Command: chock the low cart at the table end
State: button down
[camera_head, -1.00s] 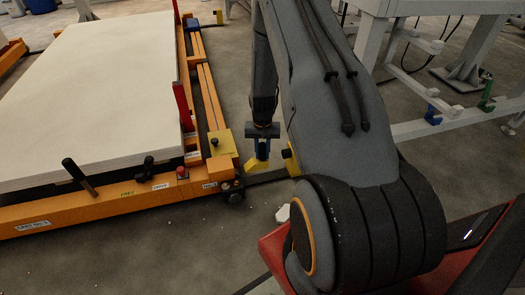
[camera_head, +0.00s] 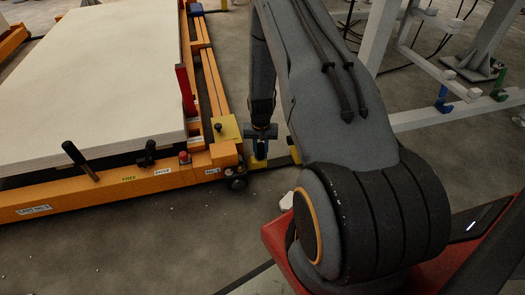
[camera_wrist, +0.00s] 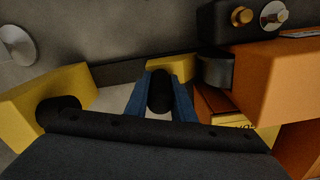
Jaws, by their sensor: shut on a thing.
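The low orange cart (camera_head: 120,195) carries a pale board stack in the head view; its orange corner (camera_wrist: 265,85) fills the right of the wrist view. A dark wheel (camera_head: 238,183) sits under that corner. My gripper (camera_head: 261,148) is low beside the corner, pointing down. In the wrist view its blue fingers (camera_wrist: 160,100) are shut on an upright black grip (camera_wrist: 160,88). A yellow block (camera_wrist: 170,67) shows just beyond it, seemingly the chock under the grip. Its lower part, and whether it touches wheel or floor, are hidden.
A larger yellow block (camera_wrist: 50,100) stands left of my gripper in the wrist view. A dark bar runs along the floor by the cart corner. A white frame (camera_head: 440,115) stands at right. Bare floor (camera_head: 140,245) lies in front.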

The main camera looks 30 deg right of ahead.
aim_at(261, 143)
jog(key=shift+f, duration=0.25)
dwell(0.4)
jog(key=c, duration=1.4)
grip_release()
jog(key=shift+c, duration=0.2)
jog(key=shift+r+p, duration=1.65)
jog(key=shift+r, duration=2.3)
